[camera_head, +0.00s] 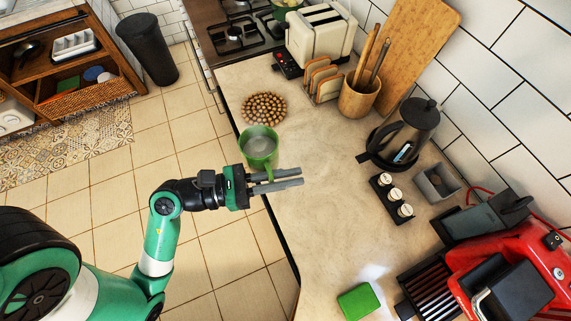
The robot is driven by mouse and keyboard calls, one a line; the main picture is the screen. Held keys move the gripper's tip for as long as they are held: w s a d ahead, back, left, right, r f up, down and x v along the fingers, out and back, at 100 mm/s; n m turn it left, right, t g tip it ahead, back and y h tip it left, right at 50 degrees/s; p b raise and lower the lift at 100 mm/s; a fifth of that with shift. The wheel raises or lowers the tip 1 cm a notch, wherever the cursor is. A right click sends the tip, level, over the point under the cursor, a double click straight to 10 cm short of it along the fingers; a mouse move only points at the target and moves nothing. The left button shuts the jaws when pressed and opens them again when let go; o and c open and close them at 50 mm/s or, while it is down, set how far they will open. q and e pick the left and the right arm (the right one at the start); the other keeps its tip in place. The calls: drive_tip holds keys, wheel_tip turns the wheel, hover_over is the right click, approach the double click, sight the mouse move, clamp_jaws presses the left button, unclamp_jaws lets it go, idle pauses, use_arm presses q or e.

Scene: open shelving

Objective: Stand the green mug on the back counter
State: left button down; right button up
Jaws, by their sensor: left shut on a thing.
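The green mug (258,143) is at the left front edge of the beige counter (330,220), upright or nearly so, with its open top showing. Its handle points toward my left gripper (302,177). My left gripper reaches in from the left and is shut on the mug's handle, its fingers extending over the counter. Whether the mug's base touches the counter or hangs slightly above it, I cannot tell. My right gripper is not in view.
A beaded trivet (264,108) lies just behind the mug. A toast rack (323,80), utensil pot (358,98), kettle (412,128) and jar rack (391,198) line the wall side. A green sponge (358,302) and red coffee machine (535,250) are nearer. The counter's middle is clear.

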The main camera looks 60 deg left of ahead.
use_arm(q)
wheel_tip(320, 180, down, 7)
drive_tip(key=b, duration=0.3)
drive_tip(key=shift+s+a+y, duration=0.3)
drive_tip(key=shift+s+a, duration=0.15)
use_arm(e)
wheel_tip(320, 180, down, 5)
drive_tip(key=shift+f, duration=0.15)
use_arm(q)
drive_tip(key=w+a+f+b, duration=0.1)
drive_tip(key=w+f+b, duration=0.1)
drive_tip(key=w, duration=0.2)
drive_tip(key=w+a+f+b, duration=0.1)
drive_tip(key=w+f+b, duration=0.1)
drive_tip(key=w+f, duration=0.1)
drive_tip(key=w+a+f+b, duration=0.2)
drive_tip(key=w+f, duration=0.1)
drive_tip(key=w, duration=0.2)
drive_tip(key=shift+f+b, duration=0.25)
drive_tip(key=shift+b, duration=0.15)
drive_tip(key=shift+w+a+f, duration=0.1)
drive_tip(key=shift+w, duration=0.2)
drive_tip(key=f+b, duration=0.2)
drive_tip(key=f, duration=0.1)
drive_tip(key=f+b, duration=0.1)
drive_tip(key=shift+w+a+f+b, duration=0.1)
drive_tip(key=shift+w+f+b, duration=0.05)
drive_tip(key=shift+w+b, duration=0.2)
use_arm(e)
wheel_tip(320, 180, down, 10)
